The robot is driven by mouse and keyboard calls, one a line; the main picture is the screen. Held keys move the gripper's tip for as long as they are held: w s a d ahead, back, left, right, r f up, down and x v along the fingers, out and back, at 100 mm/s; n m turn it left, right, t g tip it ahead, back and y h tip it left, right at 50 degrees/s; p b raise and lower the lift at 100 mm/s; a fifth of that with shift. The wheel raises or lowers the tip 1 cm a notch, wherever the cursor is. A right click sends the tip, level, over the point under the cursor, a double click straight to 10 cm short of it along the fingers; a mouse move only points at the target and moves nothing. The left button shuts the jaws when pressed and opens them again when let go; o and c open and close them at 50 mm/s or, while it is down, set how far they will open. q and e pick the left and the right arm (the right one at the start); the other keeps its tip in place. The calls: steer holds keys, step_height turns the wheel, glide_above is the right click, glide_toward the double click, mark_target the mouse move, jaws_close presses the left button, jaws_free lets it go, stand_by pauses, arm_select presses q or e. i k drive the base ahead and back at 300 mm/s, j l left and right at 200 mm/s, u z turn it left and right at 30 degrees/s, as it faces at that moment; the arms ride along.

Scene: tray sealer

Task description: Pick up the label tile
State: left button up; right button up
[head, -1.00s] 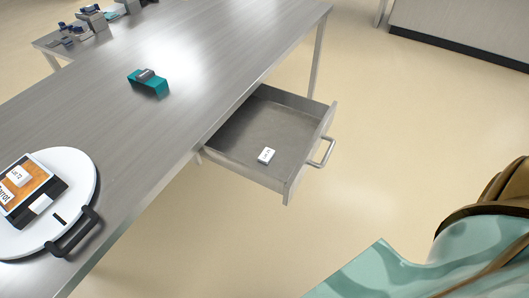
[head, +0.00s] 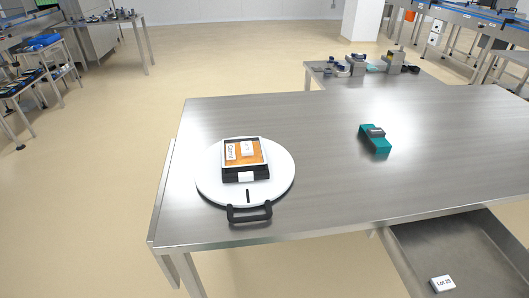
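A white label tile (head: 442,284) with dark print, which seems to read "Lot 25", lies flat in the open drawer (head: 425,243) at the lower right. Another small white tile (head: 246,149) with print too small to read lies on the orange top of a tray (head: 232,174) marked "Carrot". A plain white piece (head: 246,177) sits at the tray's front edge. The tray rests on a round white turntable (head: 207,187) with a black handle (head: 249,213). Neither of my grippers shows.
The steel table (head: 320,190) is mostly bare. A teal block (head: 376,146) with a grey piece on top stands right of the turntable. A side table with several small parts (head: 350,67) is behind. Open floor lies to the left.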

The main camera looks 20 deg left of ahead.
mark_target(247, 149)
steer(key=j+z, duration=0.1)
steer(key=z, duration=0.45)
steer(key=k+j+z, duration=0.1)
steer(key=j+z, duration=0.25)
steer(key=k+j+z, duration=0.15)
steer(key=j+z, duration=0.15)
steer(key=j, duration=0.25)
steer(key=k+j+z, duration=0.15)
steer(key=j+z, duration=0.2)
